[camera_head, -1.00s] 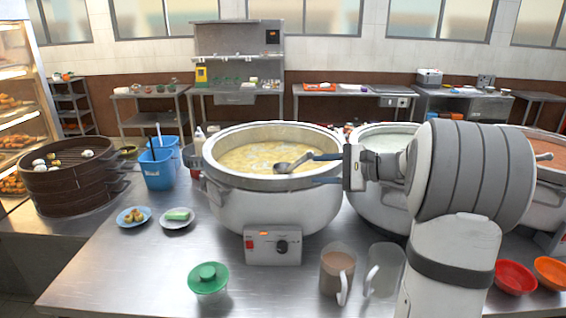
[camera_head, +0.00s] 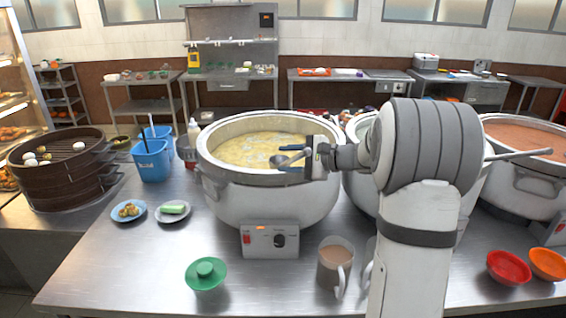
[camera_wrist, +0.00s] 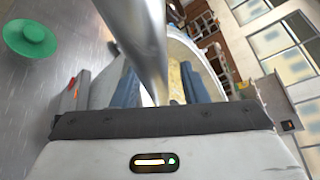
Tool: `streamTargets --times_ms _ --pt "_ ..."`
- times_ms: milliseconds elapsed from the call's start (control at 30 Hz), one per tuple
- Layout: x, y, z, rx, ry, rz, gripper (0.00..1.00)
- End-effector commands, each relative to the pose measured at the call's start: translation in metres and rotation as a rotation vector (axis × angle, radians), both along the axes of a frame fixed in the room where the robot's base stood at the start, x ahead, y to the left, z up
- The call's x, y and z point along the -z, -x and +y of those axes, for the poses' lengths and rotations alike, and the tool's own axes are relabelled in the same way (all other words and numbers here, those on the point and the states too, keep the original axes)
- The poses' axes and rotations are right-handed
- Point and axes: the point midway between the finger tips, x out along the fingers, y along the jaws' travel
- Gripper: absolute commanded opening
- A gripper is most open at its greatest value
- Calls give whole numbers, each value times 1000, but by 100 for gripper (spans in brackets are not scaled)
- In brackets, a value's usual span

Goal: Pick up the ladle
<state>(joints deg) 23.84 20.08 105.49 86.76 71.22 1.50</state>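The metal ladle (camera_head: 280,160) is at the right front part of the congee pot (camera_head: 270,200), its bowl near the rim. My gripper (camera_head: 292,158) is over that rim, its blue fingers above and below the ladle in the head view. In the wrist view the shiny ladle shaft (camera_wrist: 148,40) runs down from the top edge to between the blue fingers (camera_wrist: 155,92). The fingers stand apart, with a gap beside the shaft, so the gripper looks open around it. The contact itself is hard to see.
More large pots stand to the right, one with reddish contents (camera_head: 525,137). Small plates (camera_head: 173,212), a blue bucket (camera_head: 150,162) and dark steamers (camera_head: 60,175) are to the left.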

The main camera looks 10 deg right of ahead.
Motion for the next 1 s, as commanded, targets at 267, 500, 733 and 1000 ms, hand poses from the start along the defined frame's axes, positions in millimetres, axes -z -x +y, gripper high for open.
streamTargets --times_ms 267,500,733,1000 --pt "0 0 -1 0 0 0 27" --pt "0 0 -1 1 0 0 8" --pt "0 0 -1 1 0 0 0" --pt "0 0 -2 1 0 0 0"
